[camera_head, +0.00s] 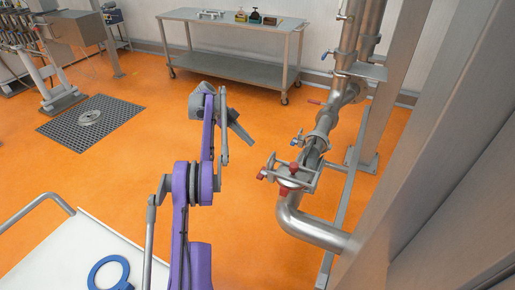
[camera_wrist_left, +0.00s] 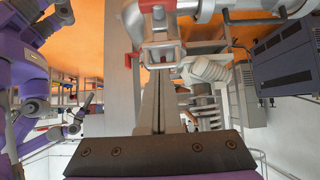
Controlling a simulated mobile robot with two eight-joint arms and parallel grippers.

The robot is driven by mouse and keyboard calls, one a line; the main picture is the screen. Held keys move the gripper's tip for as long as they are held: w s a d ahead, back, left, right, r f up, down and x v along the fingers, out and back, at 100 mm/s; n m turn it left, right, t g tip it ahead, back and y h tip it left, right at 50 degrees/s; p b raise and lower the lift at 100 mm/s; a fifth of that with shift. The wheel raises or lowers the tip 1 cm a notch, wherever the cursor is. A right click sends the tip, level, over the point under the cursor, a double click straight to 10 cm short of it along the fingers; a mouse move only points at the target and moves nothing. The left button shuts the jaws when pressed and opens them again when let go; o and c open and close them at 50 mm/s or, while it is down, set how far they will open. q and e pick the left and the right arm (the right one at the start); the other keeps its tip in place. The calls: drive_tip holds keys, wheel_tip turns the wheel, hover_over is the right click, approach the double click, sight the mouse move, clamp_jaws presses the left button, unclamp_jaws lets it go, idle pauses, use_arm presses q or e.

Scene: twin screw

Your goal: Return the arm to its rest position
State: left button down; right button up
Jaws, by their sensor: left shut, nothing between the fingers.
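My left arm (camera_head: 192,185) is purple and grey. It stands bent upward over the orange floor, left of the steel pipework. My left gripper (camera_head: 246,138) is shut and empty and points down to the right, clear of the pipes in the head view. In the left wrist view the two long grey fingers (camera_wrist_left: 157,98) lie together with nothing between them. A metal fitting with red parts (camera_wrist_left: 155,35) shows beyond their tips.
A steel pipe with a red-tipped clamp (camera_head: 290,178) stands to the right of the arm. A wheeled steel table (camera_head: 235,72) is at the back. A white surface (camera_head: 75,245) with a blue ring (camera_head: 108,272) is at front left. Open orange floor lies between.

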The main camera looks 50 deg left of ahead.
use_arm(q)
drive_tip(key=shift+v, duration=0.9)
